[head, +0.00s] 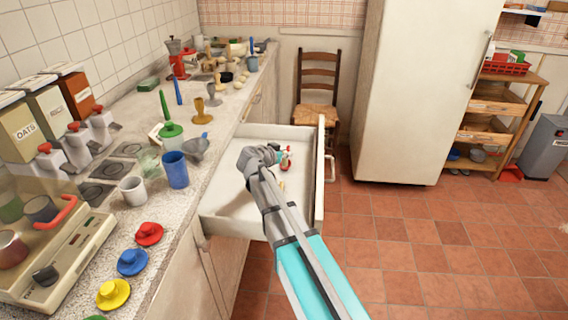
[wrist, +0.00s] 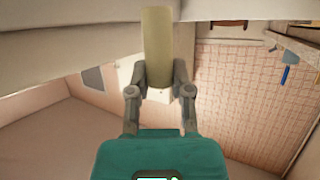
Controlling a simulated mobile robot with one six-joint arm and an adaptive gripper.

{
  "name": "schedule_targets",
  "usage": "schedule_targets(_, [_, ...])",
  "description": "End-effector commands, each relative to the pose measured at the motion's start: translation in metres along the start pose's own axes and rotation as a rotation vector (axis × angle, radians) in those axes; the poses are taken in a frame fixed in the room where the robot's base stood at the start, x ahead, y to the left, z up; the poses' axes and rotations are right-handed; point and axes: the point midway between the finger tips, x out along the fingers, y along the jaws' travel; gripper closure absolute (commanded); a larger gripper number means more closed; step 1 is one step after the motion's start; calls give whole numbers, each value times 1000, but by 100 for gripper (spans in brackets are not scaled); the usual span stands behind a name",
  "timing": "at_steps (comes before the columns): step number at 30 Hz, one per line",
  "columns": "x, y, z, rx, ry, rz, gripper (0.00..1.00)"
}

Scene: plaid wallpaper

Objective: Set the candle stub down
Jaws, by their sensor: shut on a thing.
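The candle stub (wrist: 157,45) is a pale yellow-green cylinder in the wrist view. My gripper (wrist: 160,80) is shut on its lower end, one finger on each side, and the stub sticks out beyond the fingertips. In the head view my gripper (head: 277,154) is over the open white drawer (head: 226,208), and the arm hides part of the drawer. I cannot make out the stub clearly in the head view. A small red and white thing (head: 288,158) shows beside the gripper.
The speckled counter (head: 185,250) at left is crowded; a blue cup (head: 175,170), a grey funnel (head: 195,148) and coloured lids (head: 132,262) stand near the drawer. A wooden chair (head: 317,88) and a white fridge (head: 410,90) stand behind. The tiled floor at right is clear.

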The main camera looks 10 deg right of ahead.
Motion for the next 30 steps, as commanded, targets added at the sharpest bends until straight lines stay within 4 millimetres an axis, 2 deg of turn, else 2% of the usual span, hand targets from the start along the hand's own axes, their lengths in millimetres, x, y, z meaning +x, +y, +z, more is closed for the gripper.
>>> schedule_targets(5, [1, -2, 3, 0, 0, 0, 98])
schedule_targets(10, [4, -10, 15, 0, 0, -1, 98])
schedule_targets(19, [13, -8, 36, 0, 0, 0, 98])
schedule_targets(30, [14, -8, 38, 0, 0, 0, 98])
